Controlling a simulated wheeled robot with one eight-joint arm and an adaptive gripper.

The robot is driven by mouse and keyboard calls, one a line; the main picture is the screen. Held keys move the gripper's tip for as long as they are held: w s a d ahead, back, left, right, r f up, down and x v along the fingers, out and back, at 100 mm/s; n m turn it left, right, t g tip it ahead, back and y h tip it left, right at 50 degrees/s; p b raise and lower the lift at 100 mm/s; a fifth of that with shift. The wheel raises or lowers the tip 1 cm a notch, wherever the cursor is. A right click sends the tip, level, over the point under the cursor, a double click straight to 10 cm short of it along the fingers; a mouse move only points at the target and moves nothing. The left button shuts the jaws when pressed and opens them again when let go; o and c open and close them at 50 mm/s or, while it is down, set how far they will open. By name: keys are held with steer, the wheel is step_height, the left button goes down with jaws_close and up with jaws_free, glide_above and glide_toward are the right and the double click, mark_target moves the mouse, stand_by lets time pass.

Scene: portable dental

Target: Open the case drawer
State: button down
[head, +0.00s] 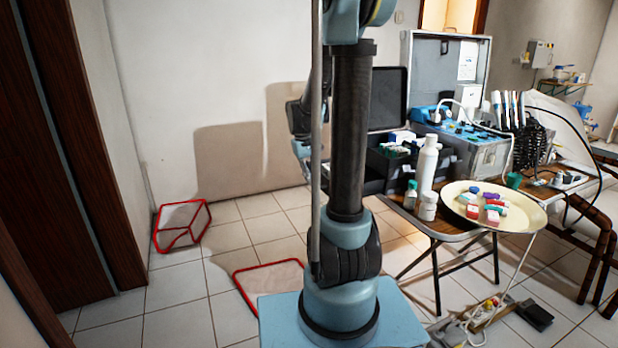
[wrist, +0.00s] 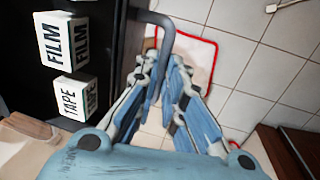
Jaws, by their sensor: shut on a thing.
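In the wrist view my gripper (wrist: 163,70) is closed around a grey bent bar handle (wrist: 158,22), its blue fingers on either side of the bar. The handle curves out from the side of the black case (wrist: 18,55), which fills the left of that view. In the head view the black case (head: 375,165) stands on a small table, its dark lid (head: 388,97) raised. My arm hides the case's left side, the handle and most of the gripper there. How far the drawer is out cannot be told.
White boxes marked FILM (wrist: 62,38) and TAPE (wrist: 75,97) sit at the case. A white bottle (head: 427,165) and a round cream tray (head: 530,215) with small items stand to the right. A red-edged floor frame (head: 268,268) and a red wire bin (head: 182,226) are at left.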

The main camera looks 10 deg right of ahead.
steer(key=shift+a, duration=0.15)
steer(key=c, duration=1.7)
jaws_free()
steer(key=r, duration=0.4)
steer(key=a+r, duration=0.1)
steer(key=r, duration=0.2)
steer(key=a+r, duration=0.1)
steer(key=r, duration=0.3)
steer(key=shift+s+r, duration=0.15)
steer(key=shift+r, duration=0.2)
steer(key=s+f, duration=0.4)
steer(key=s, duration=0.5)
steer(key=s+f+m+t+y, duration=0.1)
steer(key=s+f, duration=0.4)
steer(key=s, duration=0.4)
steer(key=s+f+y, duration=0.1)
steer(key=s+f, duration=0.4)
steer(key=s, duration=0.4)
steer(key=shift+s+a+m+t, duration=0.35)
steer(key=shift+m+t, duration=0.05)
